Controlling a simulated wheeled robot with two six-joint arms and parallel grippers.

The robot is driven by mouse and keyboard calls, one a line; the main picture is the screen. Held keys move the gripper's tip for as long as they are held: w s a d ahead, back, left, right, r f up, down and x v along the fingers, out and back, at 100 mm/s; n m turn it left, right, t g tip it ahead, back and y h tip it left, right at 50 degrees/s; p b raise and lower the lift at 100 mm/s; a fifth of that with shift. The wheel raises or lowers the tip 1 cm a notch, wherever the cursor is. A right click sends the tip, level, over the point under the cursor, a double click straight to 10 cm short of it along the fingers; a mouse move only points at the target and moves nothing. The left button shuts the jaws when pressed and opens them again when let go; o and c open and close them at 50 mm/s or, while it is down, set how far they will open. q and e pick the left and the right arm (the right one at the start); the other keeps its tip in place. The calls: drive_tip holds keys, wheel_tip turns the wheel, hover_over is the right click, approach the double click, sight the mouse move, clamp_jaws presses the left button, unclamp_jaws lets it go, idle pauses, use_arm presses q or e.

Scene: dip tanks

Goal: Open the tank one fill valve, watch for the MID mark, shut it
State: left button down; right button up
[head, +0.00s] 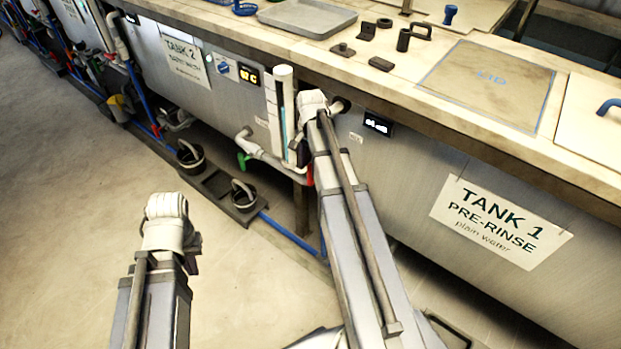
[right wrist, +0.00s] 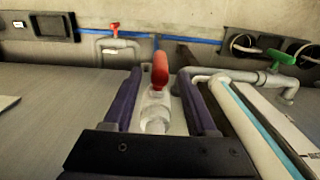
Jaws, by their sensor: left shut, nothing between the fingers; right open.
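Tank 1 (head: 470,185) is the steel tank with the PRE-RINSE sign at the right of the head view. A red valve handle (right wrist: 160,70) stands on a pale fitting (right wrist: 155,112) between the fingers of my right gripper (right wrist: 160,82). The fingers are open, one on each side, with gaps to the handle. In the head view my right arm hides most of this valve; some red (head: 308,172) shows beside it. A sight tube with blue liquid (head: 285,110) stands just left of the arm; its marks are unreadable. My left gripper (head: 191,262) is shut and empty over the floor.
A pipe with a green handle (head: 243,160) is left of the sight tube. Another red handle (right wrist: 115,28) is farther off in the wrist view. Black buckets (head: 190,155) stand on a low floor rack. The floor at left is clear.

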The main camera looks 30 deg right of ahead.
sight(311, 175)
wheel_tip(311, 175, down, 6)
drive_tip(key=b, duration=0.5)
drive_tip(key=shift+c, duration=0.4)
clamp_jaws()
